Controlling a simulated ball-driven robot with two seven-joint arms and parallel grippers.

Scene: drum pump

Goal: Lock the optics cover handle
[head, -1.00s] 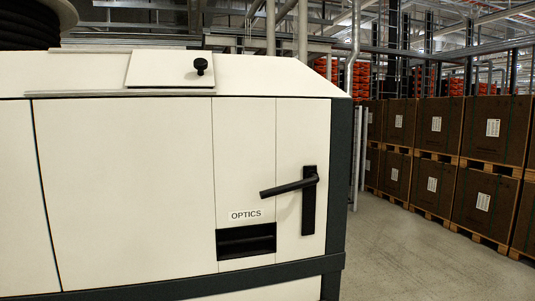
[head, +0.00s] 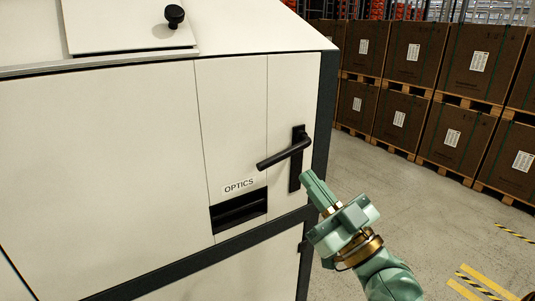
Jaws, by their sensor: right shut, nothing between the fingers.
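The optics cover handle (head: 284,154) is a black lever on a black upright backplate (head: 296,178) on the white cabinet front. The lever sticks out to the left of its plate, its free end slightly lower than its pivot. The OPTICS label (head: 239,186) is to the lower left of the lever. My right gripper (head: 309,177) is green, comes in from the lower right and is shut and empty. Its tip appears just right of and below the lever, near the plate's lower end; I cannot tell whether it touches. My left gripper is not in view.
A black recessed slot (head: 238,211) lies below the label. A dark corner post (head: 325,110) edges the cabinet. A lid with a black knob (head: 174,14) is on top. Stacked brown boxes (head: 415,52) on pallets stand behind. The grey floor (head: 440,210) at right is clear.

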